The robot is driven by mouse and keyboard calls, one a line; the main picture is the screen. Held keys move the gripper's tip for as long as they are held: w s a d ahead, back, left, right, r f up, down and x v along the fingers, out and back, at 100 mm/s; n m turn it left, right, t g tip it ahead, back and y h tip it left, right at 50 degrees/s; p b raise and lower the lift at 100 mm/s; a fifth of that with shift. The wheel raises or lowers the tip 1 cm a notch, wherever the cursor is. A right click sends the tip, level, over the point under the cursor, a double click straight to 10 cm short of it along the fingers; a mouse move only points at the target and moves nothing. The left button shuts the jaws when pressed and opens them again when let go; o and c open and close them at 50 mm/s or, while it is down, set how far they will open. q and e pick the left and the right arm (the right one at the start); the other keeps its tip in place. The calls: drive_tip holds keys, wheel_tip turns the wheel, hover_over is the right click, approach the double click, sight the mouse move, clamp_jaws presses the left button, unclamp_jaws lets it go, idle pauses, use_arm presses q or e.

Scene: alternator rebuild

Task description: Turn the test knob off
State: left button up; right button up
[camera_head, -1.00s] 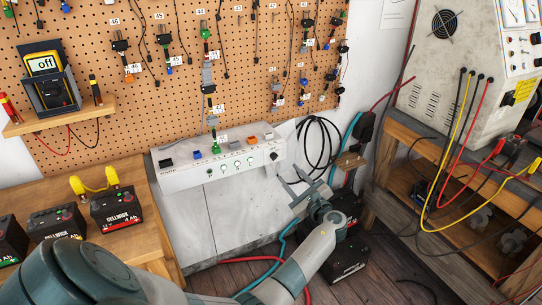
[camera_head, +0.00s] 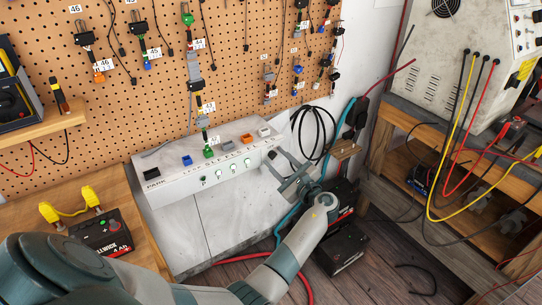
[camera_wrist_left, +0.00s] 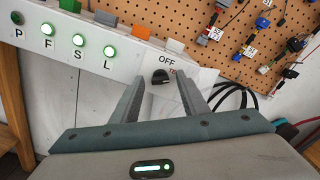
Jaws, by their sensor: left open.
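The black test knob (camera_wrist_left: 160,77) sits on the front of the white test panel (camera_wrist_left: 122,58), below the printed word OFF. A further label beside the knob is partly hidden by a finger. In the head view the knob (camera_head: 271,155) is at the right end of the panel (camera_head: 190,186). My left gripper (camera_head: 277,160) is open just in front of it. In the wrist view the left gripper's fingers (camera_wrist_left: 161,88) stand on either side of the knob; contact cannot be told. The lamps F, S and L glow green; P looks dark. My right gripper is out of view.
Coloured blocks stand along the panel's top, with a green-ended lead (camera_head: 208,152) among them. A pegboard (camera_head: 230,80) with hanging leads is behind. Black cables (camera_head: 318,130) hang right of the panel. A battery (camera_head: 103,236) sits on the left bench.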

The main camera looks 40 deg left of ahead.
use_arm(q)
drive_tip(key=shift+a, duration=0.1)
clamp_jaws()
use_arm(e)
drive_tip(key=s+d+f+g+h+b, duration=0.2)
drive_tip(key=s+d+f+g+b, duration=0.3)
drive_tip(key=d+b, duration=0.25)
use_arm(q)
drive_tip(key=n+b, duration=0.2)
drive_tip(key=n, duration=0.7)
drive_tip(key=shift+f, duration=0.2)
drive_tip(key=n+b, duration=0.2)
drive_tip(key=shift+r+n+b, duration=0.1)
drive_tip(key=shift+n+b, duration=0.2)
drive_tip(key=shift+b, duration=0.05)
drive_tip(key=shift+r+n, duration=0.1)
drive_tip(key=shift+n, duration=0.2)
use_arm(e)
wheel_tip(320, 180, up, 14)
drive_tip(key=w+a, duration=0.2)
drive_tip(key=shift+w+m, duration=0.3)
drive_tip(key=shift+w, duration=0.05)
